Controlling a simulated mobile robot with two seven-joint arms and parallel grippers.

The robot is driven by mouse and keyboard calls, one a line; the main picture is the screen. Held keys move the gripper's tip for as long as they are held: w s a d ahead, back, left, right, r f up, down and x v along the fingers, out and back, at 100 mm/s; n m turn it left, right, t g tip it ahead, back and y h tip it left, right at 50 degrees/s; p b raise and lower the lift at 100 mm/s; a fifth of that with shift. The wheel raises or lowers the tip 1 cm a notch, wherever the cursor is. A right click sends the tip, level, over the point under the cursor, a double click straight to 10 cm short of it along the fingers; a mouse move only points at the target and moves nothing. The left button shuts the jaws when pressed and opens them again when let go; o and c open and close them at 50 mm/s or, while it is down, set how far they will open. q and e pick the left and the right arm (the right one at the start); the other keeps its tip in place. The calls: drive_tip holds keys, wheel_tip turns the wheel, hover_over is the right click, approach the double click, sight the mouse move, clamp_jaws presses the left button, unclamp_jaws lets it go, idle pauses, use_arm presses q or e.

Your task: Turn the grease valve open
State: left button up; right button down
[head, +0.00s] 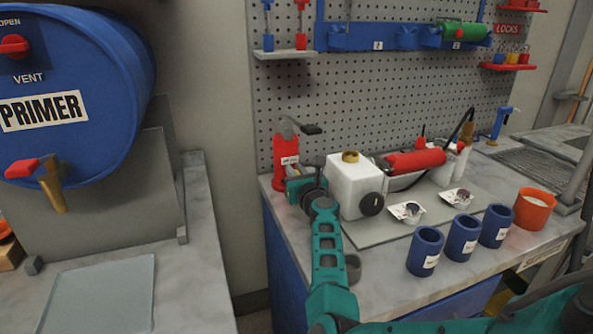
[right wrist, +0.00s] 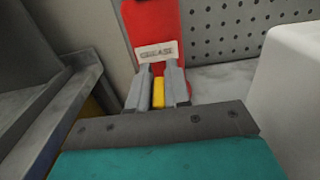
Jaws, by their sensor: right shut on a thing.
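The red grease dispenser (head: 286,155) stands upright at the back left corner of the bench, with a dark lever on top. In the right wrist view, the dispenser (right wrist: 152,25) bears a "GREASE" label. My right gripper (right wrist: 160,75) is at its lower front, just below the label, with a yellow piece (right wrist: 158,93) between its grey fingers, shut on it. This yellow piece looks like the valve handle; the valve's body is hidden. In the head view my right gripper (head: 291,177) is mostly hidden by my own wrist. My left gripper is not in view.
A white jug-like container (head: 355,185) stands close right of my right gripper. Beyond it are a red cylinder (head: 415,160), blue cups (head: 425,250) and an orange cup (head: 534,208). A blue primer drum (head: 75,80) is at left, across a gap. Pegboard (head: 385,75) stands behind.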

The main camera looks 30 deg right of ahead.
drive_tip(key=shift+r+y, duration=0.15)
drive_tip(key=shift+y, duration=0.15)
drive_tip(key=c, duration=1.2)
unclamp_jaws()
drive_tip(key=shift+o, duration=0.2)
drive_tip(key=shift+f, duration=0.2)
